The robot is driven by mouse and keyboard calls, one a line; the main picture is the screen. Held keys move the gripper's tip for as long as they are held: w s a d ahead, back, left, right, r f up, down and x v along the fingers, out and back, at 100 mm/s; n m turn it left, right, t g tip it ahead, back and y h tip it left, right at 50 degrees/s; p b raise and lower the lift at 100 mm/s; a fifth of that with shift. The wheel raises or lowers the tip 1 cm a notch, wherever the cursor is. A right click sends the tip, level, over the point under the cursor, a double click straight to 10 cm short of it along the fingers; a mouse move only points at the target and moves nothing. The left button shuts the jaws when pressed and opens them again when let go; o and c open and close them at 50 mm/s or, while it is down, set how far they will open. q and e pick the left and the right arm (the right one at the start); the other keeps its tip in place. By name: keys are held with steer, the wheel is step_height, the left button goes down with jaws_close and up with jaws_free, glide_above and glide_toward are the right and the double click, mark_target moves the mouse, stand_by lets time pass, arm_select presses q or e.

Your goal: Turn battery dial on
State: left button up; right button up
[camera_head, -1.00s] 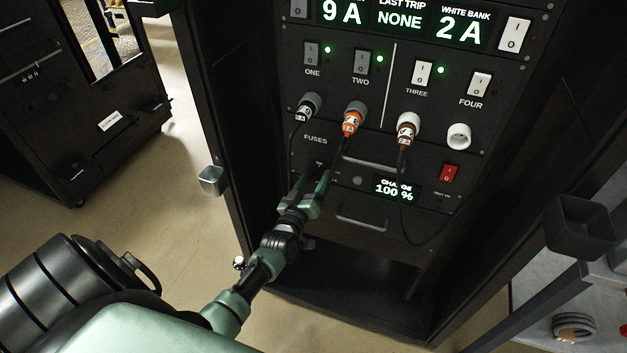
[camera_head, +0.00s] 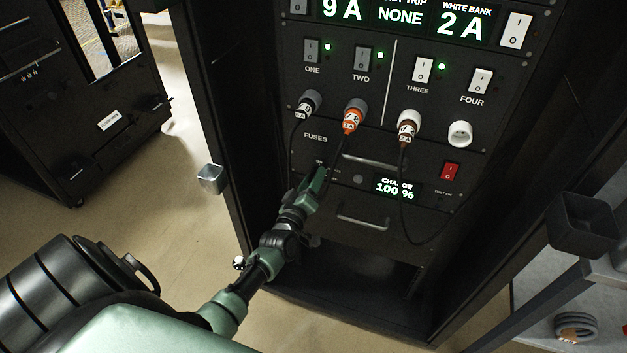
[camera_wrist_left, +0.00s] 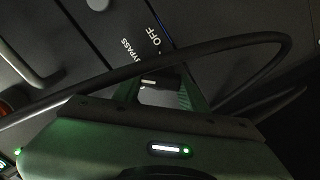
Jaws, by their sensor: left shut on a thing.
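My left gripper (camera_head: 318,180) is at the left side of the battery panel, below the fuses label. It is shut on the battery dial, which it hides in the head view. In the left wrist view the gripper's fingers (camera_wrist_left: 158,85) close around a small dark part, the dial (camera_wrist_left: 156,76), with a pale patch beside it. The words OFF and BYPASS are printed on the panel just beyond the fingers. Which way the dial points cannot be made out. The charge display (camera_head: 396,189) is lit and reads 100 %. My right gripper is not in view.
Plugs with cables sit above, including an orange one (camera_head: 353,116); a dark cable crosses close to my fingers in the wrist view. A red switch (camera_head: 450,171) is at the right. Drawer handles (camera_head: 362,222) stick out. The rack's left post (camera_head: 222,130) stands beside my arm.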

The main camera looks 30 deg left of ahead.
arm_select(q)
steer(key=n, duration=0.2)
steer(key=n+b, duration=0.1)
steer(key=n, duration=0.1)
steer(key=shift+f+n, duration=0.2)
steer(key=shift+n, duration=0.1)
steer(key=shift+n+b, duration=0.9)
steer(key=shift+n, duration=1)
steer(key=o, duration=1.4)
steer(key=shift+a, duration=0.1)
steer(key=v, duration=0.8)
